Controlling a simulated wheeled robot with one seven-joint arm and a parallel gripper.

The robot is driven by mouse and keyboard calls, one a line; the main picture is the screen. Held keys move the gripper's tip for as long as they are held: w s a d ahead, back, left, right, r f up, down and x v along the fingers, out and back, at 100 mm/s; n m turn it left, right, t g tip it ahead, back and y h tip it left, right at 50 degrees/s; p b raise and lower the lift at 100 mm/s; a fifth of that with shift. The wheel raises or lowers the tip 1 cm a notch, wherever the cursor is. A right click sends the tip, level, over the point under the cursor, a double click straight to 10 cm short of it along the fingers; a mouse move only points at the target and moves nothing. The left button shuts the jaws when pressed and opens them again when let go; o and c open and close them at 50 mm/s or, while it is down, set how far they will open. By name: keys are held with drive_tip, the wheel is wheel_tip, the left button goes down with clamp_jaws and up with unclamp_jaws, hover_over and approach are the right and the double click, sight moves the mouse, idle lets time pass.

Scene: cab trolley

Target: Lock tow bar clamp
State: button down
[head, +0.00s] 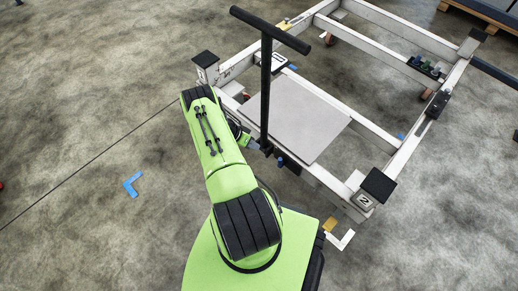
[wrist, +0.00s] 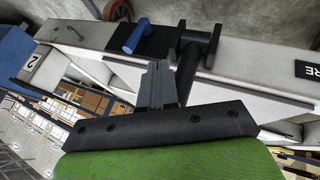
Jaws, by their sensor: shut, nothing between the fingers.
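The tow bar (head: 266,90) is a black T-shaped bar standing upright at the near side of the white trolley frame (head: 335,185). At its foot are dark clamp parts with a small blue lever (head: 281,160). In the wrist view the blue lever (wrist: 137,36) sticks out from a black plate (wrist: 160,46) on the beam, beside a dark round bar (wrist: 186,70). My gripper (wrist: 157,70) is shut and empty, its fingertips just short of the plate, between the lever and the dark bar. I cannot tell whether it touches either. In the head view my arm hides most of the gripper.
The trolley has black-capped corner posts (head: 378,185) and a flat grey panel (head: 295,120) behind the tow bar. Small dark fittings (head: 425,66) sit on the far beam. A pallet (head: 485,12) lies at the top right.

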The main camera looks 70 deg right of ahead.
drive_tip(key=s+d+f+b, duration=0.1)
drive_tip(key=s+f+b, duration=0.1)
drive_tip(key=s+f, duration=0.4)
drive_tip(key=shift+s, duration=1.05)
drive_tip(key=shift+d+r, duration=0.1)
drive_tip(key=shift+s+r+t+p, duration=0.1)
drive_tip(key=shift+s+t+p, duration=0.15)
drive_tip(key=shift+t+p, duration=0.35)
drive_tip(key=shift+s+a+m+t+h+p, duration=0.2)
drive_tip(key=shift+m+t+h+p, duration=0.1)
drive_tip(key=shift+t+p, duration=0.15)
